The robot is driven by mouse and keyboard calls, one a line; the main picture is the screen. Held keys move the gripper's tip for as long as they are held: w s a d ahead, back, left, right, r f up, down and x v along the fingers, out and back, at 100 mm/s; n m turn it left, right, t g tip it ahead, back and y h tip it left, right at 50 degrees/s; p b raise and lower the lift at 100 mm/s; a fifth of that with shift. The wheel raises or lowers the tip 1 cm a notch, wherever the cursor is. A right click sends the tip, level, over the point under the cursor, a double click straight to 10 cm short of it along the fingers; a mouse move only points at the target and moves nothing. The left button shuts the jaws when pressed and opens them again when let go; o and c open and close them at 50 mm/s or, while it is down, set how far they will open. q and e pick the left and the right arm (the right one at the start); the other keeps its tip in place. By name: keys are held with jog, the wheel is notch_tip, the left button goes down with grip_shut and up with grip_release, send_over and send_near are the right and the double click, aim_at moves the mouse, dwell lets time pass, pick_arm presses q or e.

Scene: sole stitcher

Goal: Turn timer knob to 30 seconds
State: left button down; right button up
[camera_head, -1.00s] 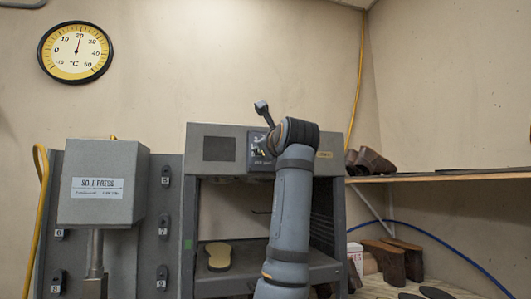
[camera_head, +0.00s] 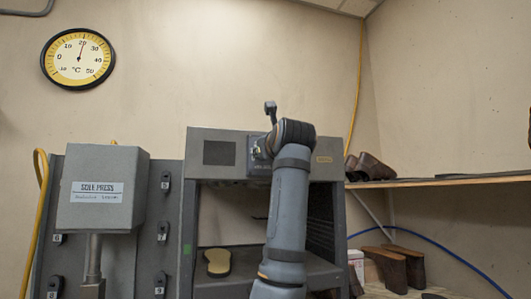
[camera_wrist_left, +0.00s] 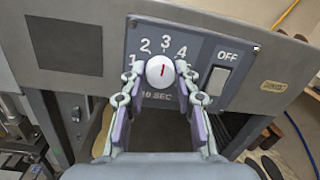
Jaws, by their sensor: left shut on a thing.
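The timer knob (camera_wrist_left: 160,71) is a round white dial with a red mark on the machine's grey front panel. The red mark points up, close to the numeral 3, with 1, 2 and 4 also printed around the dial and a "10 SEC" label partly readable below. My left gripper (camera_wrist_left: 159,86) is shut on the knob, one finger on each side. In the head view my wrist stands before the control panel (camera_head: 254,157) and hides most of the knob area. My right gripper is in neither view.
An OFF switch (camera_wrist_left: 217,82) sits just right of the knob, close to the right finger. The grey machine (camera_head: 218,135) holds a yellowish sole (camera_head: 218,262) on its inner shelf. A sole press (camera_head: 104,190) stands left; a wooden shelf (camera_head: 450,180) with shoes is right.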

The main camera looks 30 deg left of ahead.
pick_arm(q)
jog(key=shift+w+f, duration=0.1)
jog(key=shift+f, duration=0.1)
jog(key=c, duration=1.3)
grip_release()
jog(key=o, duration=0.3)
jog(key=shift+r, duration=0.15)
jog(key=shift+s+d, duration=0.1)
jog(key=shift+s, duration=0.1)
jog(key=v, duration=1.2)
jog(key=shift+w, duration=0.1)
